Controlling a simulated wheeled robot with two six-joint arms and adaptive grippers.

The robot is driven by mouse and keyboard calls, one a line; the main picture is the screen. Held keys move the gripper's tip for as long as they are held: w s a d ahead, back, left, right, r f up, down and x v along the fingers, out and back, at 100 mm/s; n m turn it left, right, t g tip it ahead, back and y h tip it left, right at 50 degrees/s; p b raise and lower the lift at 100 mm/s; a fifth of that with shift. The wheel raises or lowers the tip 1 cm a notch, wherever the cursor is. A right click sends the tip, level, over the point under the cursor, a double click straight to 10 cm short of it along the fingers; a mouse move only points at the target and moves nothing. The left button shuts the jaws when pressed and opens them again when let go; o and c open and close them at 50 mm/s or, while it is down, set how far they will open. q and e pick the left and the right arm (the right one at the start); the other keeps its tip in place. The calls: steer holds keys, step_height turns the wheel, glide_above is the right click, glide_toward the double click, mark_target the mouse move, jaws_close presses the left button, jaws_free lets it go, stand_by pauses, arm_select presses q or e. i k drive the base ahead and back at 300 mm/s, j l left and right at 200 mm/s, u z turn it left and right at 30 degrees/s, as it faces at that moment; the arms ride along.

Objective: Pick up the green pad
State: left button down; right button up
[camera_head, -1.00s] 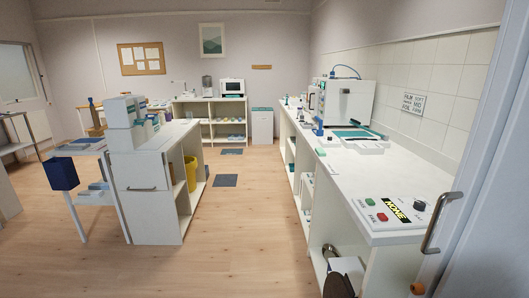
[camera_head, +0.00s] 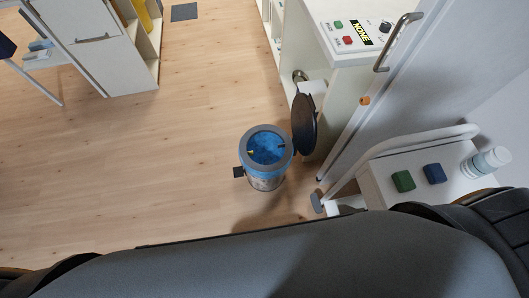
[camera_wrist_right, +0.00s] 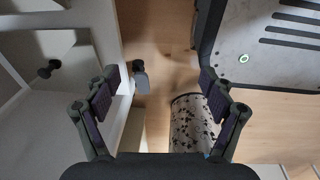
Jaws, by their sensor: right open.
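The green pad (camera_head: 403,181) lies on top of a white trolley (camera_head: 376,181) at the right of the head view. A blue pad (camera_head: 433,174) lies just to its right, a small gap apart. In the right wrist view, my right gripper (camera_wrist_right: 160,98) is open, with nothing between its fingers. The green pad does not show in that view. I cannot tell the gripper's distance from the pad. Neither gripper shows in the head view, and my left gripper is in no view.
A white bottle with a blue band (camera_head: 485,163) lies tilted on the trolley's right side. A lidded bin (camera_head: 266,160) stands open on the floor left of the trolley. A counter with buttons (camera_head: 345,28) is behind.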

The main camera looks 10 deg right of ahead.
mark_target(403, 181)
steer(key=k+l+z, duration=0.1)
steer(key=z, duration=1.85)
